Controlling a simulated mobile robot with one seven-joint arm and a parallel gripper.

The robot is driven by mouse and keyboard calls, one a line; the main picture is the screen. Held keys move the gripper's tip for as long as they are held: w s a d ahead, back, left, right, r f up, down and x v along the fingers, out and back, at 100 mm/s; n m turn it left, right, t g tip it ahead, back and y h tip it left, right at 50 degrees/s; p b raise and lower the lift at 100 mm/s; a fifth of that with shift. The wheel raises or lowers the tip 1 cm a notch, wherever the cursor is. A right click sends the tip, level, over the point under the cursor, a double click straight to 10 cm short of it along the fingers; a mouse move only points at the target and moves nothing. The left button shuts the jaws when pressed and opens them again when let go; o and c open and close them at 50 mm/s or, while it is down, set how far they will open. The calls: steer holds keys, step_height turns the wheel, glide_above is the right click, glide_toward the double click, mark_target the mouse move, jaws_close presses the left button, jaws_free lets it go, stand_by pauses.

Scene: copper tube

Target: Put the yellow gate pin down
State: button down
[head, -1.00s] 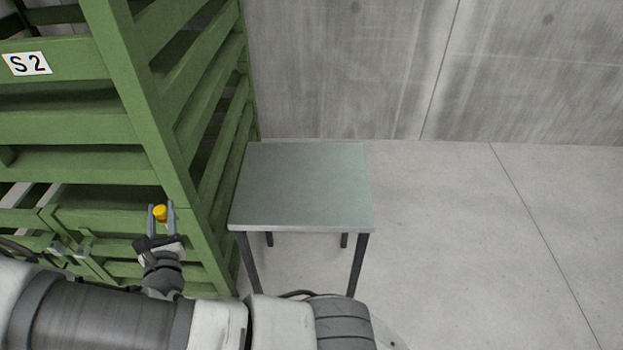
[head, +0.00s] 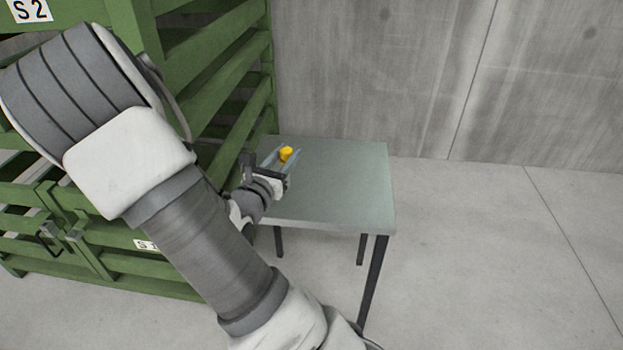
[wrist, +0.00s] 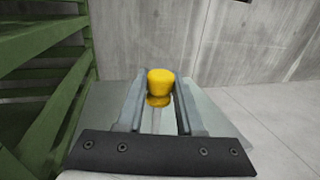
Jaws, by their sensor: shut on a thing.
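The yellow gate pin (head: 286,153) is held between the fingertips of my gripper (head: 282,159). In the wrist view the pin's rounded yellow head (wrist: 160,82) stands up between the two grey fingers of my gripper (wrist: 159,100). The pin's lower part is mostly hidden. The grey table (head: 340,190) is beneath the gripper, which is over the table's left part. I cannot tell whether the pin touches the tabletop.
The green slatted rack (head: 215,75) stands close along the table's left side. A concrete wall (head: 400,80) is behind the table. The tabletop's right part is bare, and the floor (head: 480,260) to the right is clear.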

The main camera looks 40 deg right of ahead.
steer(key=shift+w+d+f+b, duration=0.9)
steer(key=shift+w+d+f, duration=0.2)
steer(key=shift+w+f, duration=0.6)
steer(key=shift+w+d+f+b, duration=0.85)
steer(key=shift+w+d+f, duration=0.45)
steer(key=shift+f, duration=0.6)
steer(key=shift+w+d+f+b, duration=0.95)
steer(key=shift+w+f, duration=0.7)
steer(key=shift+f, duration=0.15)
steer(key=shift+f, duration=0.15)
steer(key=c, duration=0.5)
jaws_free()
steer(key=shift+c, duration=0.2)
